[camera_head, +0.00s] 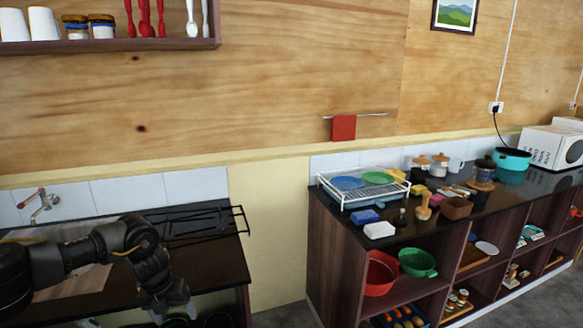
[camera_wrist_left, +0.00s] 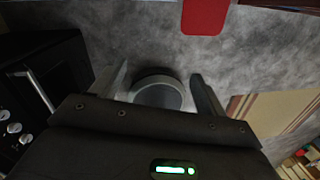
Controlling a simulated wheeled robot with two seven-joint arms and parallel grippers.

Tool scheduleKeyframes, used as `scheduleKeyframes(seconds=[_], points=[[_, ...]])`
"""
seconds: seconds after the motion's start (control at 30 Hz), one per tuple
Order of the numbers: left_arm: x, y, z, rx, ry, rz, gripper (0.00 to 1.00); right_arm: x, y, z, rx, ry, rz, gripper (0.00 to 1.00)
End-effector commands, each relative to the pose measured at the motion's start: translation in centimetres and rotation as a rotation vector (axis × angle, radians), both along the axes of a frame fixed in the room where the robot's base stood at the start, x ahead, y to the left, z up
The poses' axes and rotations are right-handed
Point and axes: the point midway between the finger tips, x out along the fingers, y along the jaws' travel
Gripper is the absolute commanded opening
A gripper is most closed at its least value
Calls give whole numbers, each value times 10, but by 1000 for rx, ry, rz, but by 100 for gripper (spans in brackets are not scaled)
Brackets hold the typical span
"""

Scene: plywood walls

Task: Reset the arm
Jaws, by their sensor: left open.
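My left arm (camera_head: 95,252) comes in from the left in the head view, bent downward in front of the left counter. Its gripper end (camera_head: 172,303) hangs low near the bottom edge, and its fingertips are hard to make out there. In the left wrist view my left gripper (camera_wrist_left: 160,80) shows two fingers spread apart. Nothing is held between them. A round dark disc shows beyond the gap, and I cannot tell what it is. My right arm and gripper are not in view.
The left counter (camera_head: 225,272) has a sink tap (camera_head: 40,203) and a black rack (camera_head: 200,222). A right counter holds a dish rack (camera_head: 360,187) and a teal pot (camera_head: 513,160). A wall shelf (camera_head: 110,44) hangs upper left. In the wrist view, a black appliance (camera_wrist_left: 40,90) stands left; grey floor lies beyond.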

Motion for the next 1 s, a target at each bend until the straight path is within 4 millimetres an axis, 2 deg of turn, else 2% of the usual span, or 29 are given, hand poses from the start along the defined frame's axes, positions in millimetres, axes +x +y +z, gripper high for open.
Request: scheduleKeyframes(seconds=[0.03,0.07,0.1,0.17,0.2,0.27,0.3,0.4,0.5,0.57,0.63,0.73,0.87,1.0], points=[[-8,-27,-21,-32,-4,-21,74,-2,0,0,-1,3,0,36],[-12,-44,-31,-56,-14,-28,74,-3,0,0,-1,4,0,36],[-19,-70,-46,-94,-28,-34,74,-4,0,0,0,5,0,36],[-32,-113,-66,-164,-51,-32,74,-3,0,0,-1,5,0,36],[-42,-142,-77,-219,-69,-18,74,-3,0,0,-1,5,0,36],[-60,-187,-89,-312,-89,19,74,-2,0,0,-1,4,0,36],[-72,-215,-93,-379,-102,61,74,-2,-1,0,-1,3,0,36],[-102,-273,-93,-544,-120,206,74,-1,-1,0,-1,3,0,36],[-124,-310,-81,-696,-119,414,74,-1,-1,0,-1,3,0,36],[-135,-321,-73,-774,-107,564,74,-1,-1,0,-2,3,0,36],[-145,-322,-64,-847,-86,764,74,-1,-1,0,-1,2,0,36],[-159,-303,-58,-918,-44,1083,74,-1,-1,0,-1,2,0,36],[-185,-251,-64,-932,20,1538,74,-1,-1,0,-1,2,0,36],[-226,-189,-80,-865,72,1958,74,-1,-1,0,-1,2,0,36]])
